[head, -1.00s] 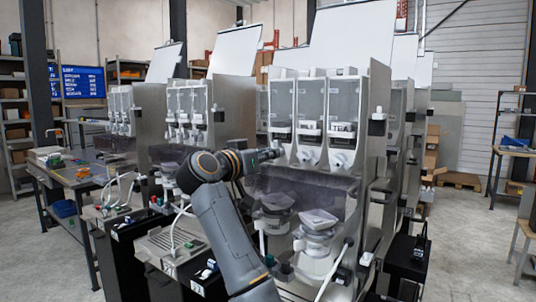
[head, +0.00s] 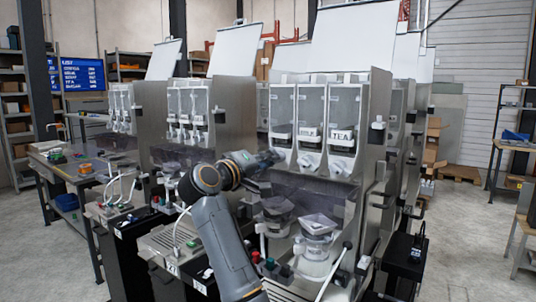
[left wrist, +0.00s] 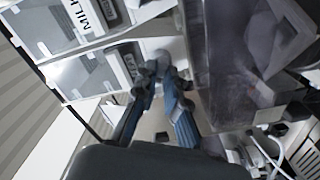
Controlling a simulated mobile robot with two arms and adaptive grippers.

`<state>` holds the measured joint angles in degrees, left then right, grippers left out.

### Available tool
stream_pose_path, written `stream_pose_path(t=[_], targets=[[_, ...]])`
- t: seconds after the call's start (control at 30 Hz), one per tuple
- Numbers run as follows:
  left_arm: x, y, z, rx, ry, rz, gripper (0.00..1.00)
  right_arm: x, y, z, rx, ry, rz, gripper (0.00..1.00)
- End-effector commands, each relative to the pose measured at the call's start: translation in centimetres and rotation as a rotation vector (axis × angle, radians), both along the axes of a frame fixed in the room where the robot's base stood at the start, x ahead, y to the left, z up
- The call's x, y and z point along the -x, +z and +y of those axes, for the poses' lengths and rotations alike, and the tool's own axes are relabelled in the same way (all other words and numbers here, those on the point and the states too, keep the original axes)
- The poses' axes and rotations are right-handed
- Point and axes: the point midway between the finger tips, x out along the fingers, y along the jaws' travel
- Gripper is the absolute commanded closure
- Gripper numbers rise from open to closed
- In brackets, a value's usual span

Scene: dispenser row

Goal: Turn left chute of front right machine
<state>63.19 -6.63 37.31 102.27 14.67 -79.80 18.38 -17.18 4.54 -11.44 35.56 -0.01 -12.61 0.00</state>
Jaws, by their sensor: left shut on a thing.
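The front right machine (head: 372,120) has three clear canisters side by side, each with a white chute below. The middle chute (head: 310,160) and right chute (head: 341,164) show plainly in the head view. My left gripper (head: 272,157) reaches in from the left at the left chute, largely covering it. In the left wrist view its two blue-grey fingers (left wrist: 160,78) are shut on the white left chute (left wrist: 160,57), whose exact angle is hard to tell. My right gripper is not in view.
A dark translucent panel (head: 308,192) spans the machine below the chutes. White funnels (head: 318,225) stand beneath it. More dispenser machines (head: 190,110) stand to the left. Open floor (head: 455,240) lies at the right.

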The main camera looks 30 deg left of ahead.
Motion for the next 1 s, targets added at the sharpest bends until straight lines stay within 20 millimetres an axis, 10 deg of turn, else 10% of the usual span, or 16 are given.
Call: stream_pose_path(t=[1.0], targets=[[0.0, -0.1, 0.0, 0.910, 0.000, 0.071, 1.00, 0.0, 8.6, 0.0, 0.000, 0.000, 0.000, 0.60]])
